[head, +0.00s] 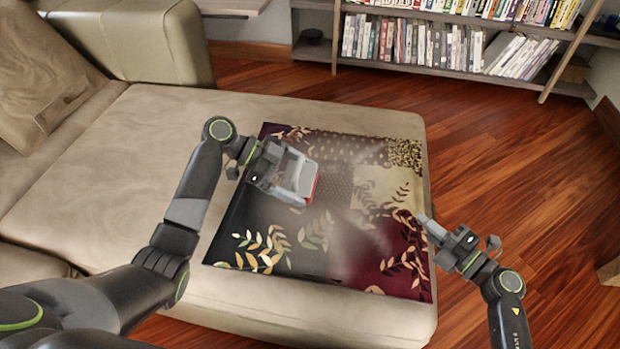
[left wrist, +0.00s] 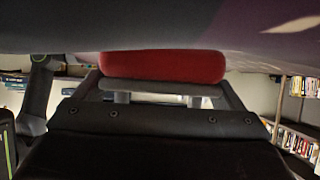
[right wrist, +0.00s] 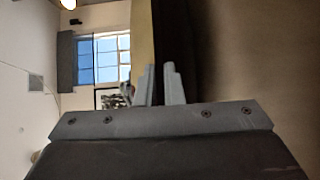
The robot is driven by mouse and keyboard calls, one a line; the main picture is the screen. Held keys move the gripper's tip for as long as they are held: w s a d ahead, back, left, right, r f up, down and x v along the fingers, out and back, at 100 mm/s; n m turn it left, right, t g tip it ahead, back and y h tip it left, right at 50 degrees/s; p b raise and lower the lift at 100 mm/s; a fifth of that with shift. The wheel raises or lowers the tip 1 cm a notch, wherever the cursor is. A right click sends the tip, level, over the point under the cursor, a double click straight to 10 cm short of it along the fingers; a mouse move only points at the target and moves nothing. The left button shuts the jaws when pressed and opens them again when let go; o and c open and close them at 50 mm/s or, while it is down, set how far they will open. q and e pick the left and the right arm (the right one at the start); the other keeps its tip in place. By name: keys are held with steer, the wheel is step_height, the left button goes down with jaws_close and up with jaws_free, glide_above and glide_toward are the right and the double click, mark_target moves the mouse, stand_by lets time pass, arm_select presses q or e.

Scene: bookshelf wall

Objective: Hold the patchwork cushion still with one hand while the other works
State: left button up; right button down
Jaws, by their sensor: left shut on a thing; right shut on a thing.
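The patchwork cushion (head: 268,250) lies flat on the beige sofa seat, dark with leaf prints and patches of brown, cream and deep red. A pale haze lies over its middle. My left gripper (head: 296,176) is above the cushion's upper left part, shut on a grey tool with a red edge (head: 312,190); the red part also shows in the left wrist view (left wrist: 165,66). I cannot tell if the tool touches the cushion. My right gripper (head: 426,221) is shut on the cushion's right edge; its fingers show close together in the right wrist view (right wrist: 160,88).
The beige sofa seat (head: 110,150) extends to the left, with a brown pillow (head: 45,85) and an armrest (head: 150,45) at the back left. A bookshelf (head: 440,75) stands at the back. The wooden floor (head: 510,160) on the right is clear.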

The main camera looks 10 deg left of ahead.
mark_target(292, 166)
arm_select(q)
steer(key=shift+a, duration=0.9)
steer(key=shift+w+a, duration=0.15)
steer(key=shift+w, duration=1.5)
steer(key=shift+d, duration=3.65)
steer(key=shift+d+f, duration=0.2)
steer(key=shift+d, duration=1.55)
steer(key=shift+d+f, duration=0.15)
steer(key=shift+d, duration=1.6)
steer(key=shift+d+f, duration=0.2)
steer(key=shift+d, duration=1.55)
steer(key=shift+w+a, duration=0.1)
steer(key=shift+w, duration=1.5)
steer(key=shift+w+a+f, duration=0.1)
steer(key=shift+a, duration=0.15)
steer(key=shift+a+r, duration=0.15)
steer(key=shift+a, duration=1.35)
steer(key=shift+a+r, duration=0.2)
steer(key=shift+a, duration=1.35)
steer(key=shift+a+r, duration=0.15)
steer(key=shift+a, duration=1.35)
steer(key=shift+s+a, duration=0.2)
steer(key=shift+a, duration=3.95)
step_height(292, 166, up, 10)
steer(key=shift+d+f, duration=0.15)
steer(key=shift+f, duration=0.05)
